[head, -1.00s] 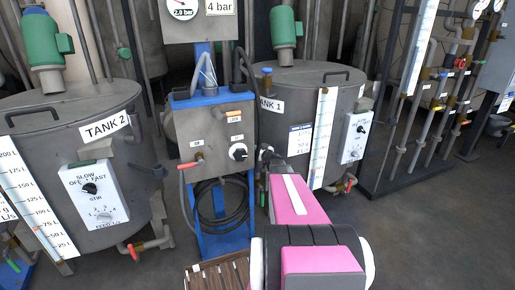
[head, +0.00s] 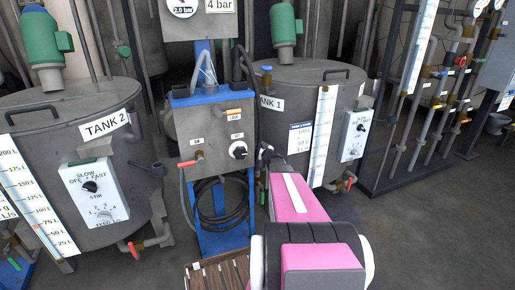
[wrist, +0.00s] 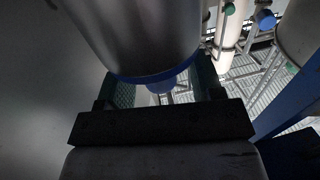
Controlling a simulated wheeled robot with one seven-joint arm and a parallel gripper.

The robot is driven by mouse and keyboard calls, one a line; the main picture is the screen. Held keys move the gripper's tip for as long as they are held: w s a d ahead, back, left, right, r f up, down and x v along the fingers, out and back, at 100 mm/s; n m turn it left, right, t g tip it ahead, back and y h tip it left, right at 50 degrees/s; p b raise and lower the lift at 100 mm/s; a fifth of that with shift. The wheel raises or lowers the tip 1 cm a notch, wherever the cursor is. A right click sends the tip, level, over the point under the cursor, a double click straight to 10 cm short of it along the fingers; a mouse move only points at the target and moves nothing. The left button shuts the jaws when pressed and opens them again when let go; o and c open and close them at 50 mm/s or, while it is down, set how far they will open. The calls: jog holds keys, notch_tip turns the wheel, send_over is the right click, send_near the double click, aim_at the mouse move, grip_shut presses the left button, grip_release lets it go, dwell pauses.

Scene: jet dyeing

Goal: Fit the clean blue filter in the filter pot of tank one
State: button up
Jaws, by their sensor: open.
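Tank one (head: 300,85), a grey lidded vessel marked TANK 1, stands behind my pink arm in the head view. The arm hides its lower left side. My gripper is hidden behind the arm there. In the wrist view my gripper (wrist: 163,92) is open, with a textured pad on each side. A large grey cylinder (wrist: 135,35) with a blue rim (wrist: 150,77) and a rounded blue end is in front of and between the fingers. I cannot tell whether it is the filter pot or the filter, or whether the fingers touch it. No clean blue filter is clearly recognisable.
A control stand (head: 212,130) with a blue frame and coiled hose stands left of my arm. Tank 2 (head: 90,150) is further left. A pipe rack (head: 425,110) stands at the right. A slatted wooden surface (head: 217,273) is at the bottom. Open floor (head: 430,240) lies front right.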

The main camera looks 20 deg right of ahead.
jog(key=shift+s, duration=0.1)
jog(key=s+d, duration=0.2)
jog(key=s, duration=0.8)
jog(key=shift+s, duration=0.2)
